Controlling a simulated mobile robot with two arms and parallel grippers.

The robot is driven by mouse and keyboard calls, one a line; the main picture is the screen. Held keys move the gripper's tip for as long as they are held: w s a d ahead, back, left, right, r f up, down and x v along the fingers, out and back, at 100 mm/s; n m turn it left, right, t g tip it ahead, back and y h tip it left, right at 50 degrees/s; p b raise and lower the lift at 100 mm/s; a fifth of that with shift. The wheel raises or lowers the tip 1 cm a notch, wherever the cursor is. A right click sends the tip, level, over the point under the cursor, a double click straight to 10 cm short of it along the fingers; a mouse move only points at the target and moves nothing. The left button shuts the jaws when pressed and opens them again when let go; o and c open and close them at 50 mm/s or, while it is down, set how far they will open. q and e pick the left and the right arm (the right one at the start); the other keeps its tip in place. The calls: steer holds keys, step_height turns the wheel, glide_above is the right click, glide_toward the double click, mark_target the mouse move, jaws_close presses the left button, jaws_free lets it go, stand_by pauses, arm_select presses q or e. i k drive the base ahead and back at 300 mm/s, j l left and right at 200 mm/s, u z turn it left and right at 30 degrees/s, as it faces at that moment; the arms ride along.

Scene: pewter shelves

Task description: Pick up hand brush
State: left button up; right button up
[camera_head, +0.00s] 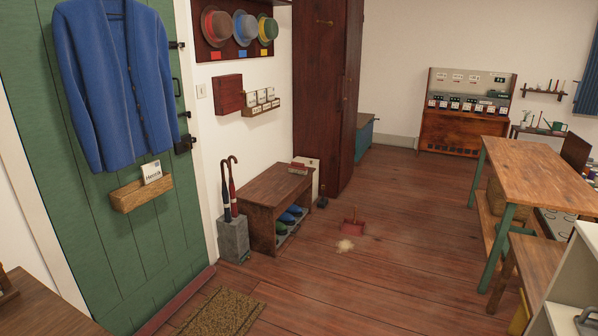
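A red dustpan (353,227) lies on the wooden floor right of the shoe bench. A small pale heap (345,246) lies on the floor in front of it. A small reddish item with a pale part (299,167) is at the back of the shoe bench's top; it may be the hand brush, but it is too small to be sure. No other brush can be made out. Neither of my grippers is in view.
The shoe bench (277,188) stands against the wall, beside a grey umbrella stand (233,239). A doormat (223,312) lies before the green door (88,215). A wooden table (540,172) stands at right. The middle floor (400,270) is mostly clear.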

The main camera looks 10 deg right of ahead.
mark_target(294, 167)
steer(key=i+l+z, duration=0.3)
steer(key=i, duration=0.75)
steer(key=i+z, duration=0.25)
steer(key=i, duration=0.8)
steer(key=i+l, duration=0.1)
steer(key=i, duration=2.25)
steer(key=j+u, duration=0.05)
steer(key=j, duration=0.05)
